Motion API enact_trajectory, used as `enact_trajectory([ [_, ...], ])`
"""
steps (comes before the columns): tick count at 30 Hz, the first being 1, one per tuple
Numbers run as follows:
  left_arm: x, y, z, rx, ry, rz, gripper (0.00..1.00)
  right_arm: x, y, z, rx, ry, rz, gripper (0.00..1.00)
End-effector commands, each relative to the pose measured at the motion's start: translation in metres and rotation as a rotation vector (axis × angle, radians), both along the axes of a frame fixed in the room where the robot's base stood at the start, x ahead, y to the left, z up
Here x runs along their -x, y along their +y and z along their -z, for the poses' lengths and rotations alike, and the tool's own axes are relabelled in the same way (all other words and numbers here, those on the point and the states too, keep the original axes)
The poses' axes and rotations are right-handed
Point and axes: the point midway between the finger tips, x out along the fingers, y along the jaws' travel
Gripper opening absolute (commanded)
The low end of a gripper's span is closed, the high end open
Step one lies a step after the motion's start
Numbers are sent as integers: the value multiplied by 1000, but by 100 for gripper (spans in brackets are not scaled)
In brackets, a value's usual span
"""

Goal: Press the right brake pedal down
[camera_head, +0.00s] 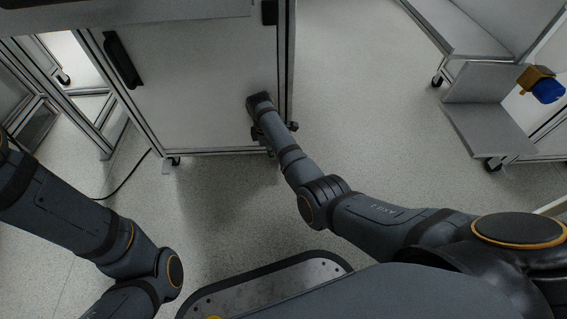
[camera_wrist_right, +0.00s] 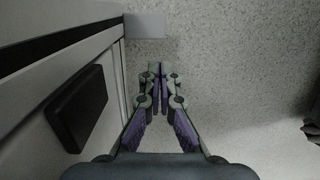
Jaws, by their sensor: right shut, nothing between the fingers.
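My right arm reaches to the lower right corner of a white cabinet (camera_head: 205,95). My right gripper (camera_head: 264,138) is small and dark there, partly hidden by its own wrist. In the right wrist view the fingers of this gripper (camera_wrist_right: 160,72) are shut with nothing between them. A light grey flat piece (camera_wrist_right: 145,25) juts out from the cabinet side just beyond the fingertips. I cannot tell whether it is the right brake pedal, or whether the fingers touch it. No pedal shows clearly in the head view. My left arm shows at the left, but its gripper is out of view.
A black handle (camera_wrist_right: 78,108) is on the cabinet face left of my right gripper. Another black handle (camera_head: 122,59) is on the cabinet's left. A caster (camera_head: 172,161) is under it. A grey cart (camera_head: 487,128) stands at the right. The floor between is clear.

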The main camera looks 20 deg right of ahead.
Motion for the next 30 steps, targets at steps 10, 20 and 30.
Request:
enact_trajectory([
  [10,0,0,0,0,0,0,0,-2,7,-66,0,-2,0,0],
  [20,0,0,0,0,0,0,0,-2,7,-76,1,0,0,0],
  [30,0,0,0,0,0,0,0,-2,7,-76,0,0,0,0],
])
